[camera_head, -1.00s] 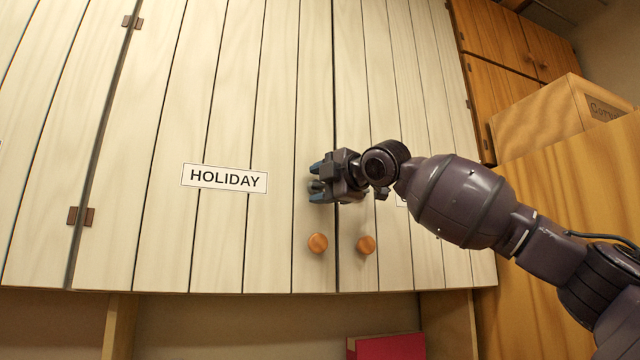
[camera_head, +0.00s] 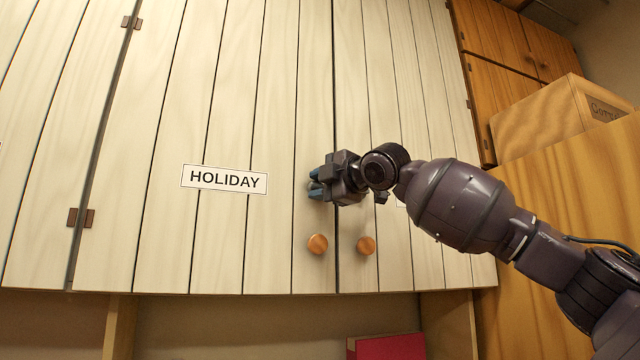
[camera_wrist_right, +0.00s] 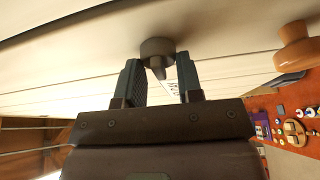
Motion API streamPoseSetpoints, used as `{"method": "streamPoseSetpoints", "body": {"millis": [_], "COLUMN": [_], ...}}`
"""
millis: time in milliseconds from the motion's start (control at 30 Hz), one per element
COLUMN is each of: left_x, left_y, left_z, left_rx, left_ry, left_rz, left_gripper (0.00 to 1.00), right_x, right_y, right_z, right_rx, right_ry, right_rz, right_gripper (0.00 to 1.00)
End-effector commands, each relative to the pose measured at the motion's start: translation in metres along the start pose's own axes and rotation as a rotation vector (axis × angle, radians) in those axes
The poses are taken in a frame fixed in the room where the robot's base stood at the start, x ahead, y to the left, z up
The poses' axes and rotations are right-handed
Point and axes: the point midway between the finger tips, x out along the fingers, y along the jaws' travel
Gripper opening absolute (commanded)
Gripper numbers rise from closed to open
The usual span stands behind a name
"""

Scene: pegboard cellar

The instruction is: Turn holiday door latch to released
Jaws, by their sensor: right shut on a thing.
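The holiday door (camera_head: 220,245) is a pale plank cupboard door with a white HOLIDAY label (camera_head: 224,179). It looks closed. The latch (camera_wrist_right: 158,50) is a dark round knob with a pointed tab on the door face, seen in the right wrist view. My right gripper (camera_head: 315,183) reaches in from the right, above the door's round wooden knob. Its fingers stand on either side of the latch tab and are shut on it; in the right wrist view (camera_wrist_right: 160,76) the tab lies between them. In the head view the fingers hide most of the latch. My left gripper is out of view.
Round wooden knobs (camera_head: 317,244) (camera_head: 366,245) sit below my gripper, on either side of the door seam. A cardboard box (camera_head: 540,118) stands at the right. A red object (camera_head: 386,347) is below the cupboard. Another label is mostly hidden behind my right arm.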

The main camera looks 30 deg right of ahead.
Motion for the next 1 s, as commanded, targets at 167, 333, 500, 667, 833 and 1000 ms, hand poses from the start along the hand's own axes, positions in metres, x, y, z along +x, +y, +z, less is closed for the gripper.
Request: {"method": "streamPoseSetpoints", "body": {"millis": [167,333,500,667,833,1000], "left_x": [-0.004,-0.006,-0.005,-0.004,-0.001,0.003], "left_y": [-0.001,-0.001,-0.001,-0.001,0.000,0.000], "left_z": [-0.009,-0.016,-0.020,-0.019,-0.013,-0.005], "left_rx": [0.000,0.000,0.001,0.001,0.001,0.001], "left_ry": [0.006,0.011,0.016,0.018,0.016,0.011], "left_rz": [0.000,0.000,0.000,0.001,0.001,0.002], "left_gripper": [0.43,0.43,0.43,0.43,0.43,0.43], "right_x": [0.001,0.001,0.001,0.002,0.002,0.002], "right_y": [-0.001,-0.001,-0.002,-0.003,-0.005,-0.005], "right_z": [0.000,0.000,0.000,0.000,0.000,0.000], "right_rx": [0.064,0.145,0.234,0.327,0.460,0.612], "right_ry": [0.000,0.000,0.000,0.001,0.000,0.001], "right_rz": [0.023,0.057,0.093,0.132,0.186,0.249], "right_gripper": [0.10,0.10,0.10,0.10,0.10,0.10]}}
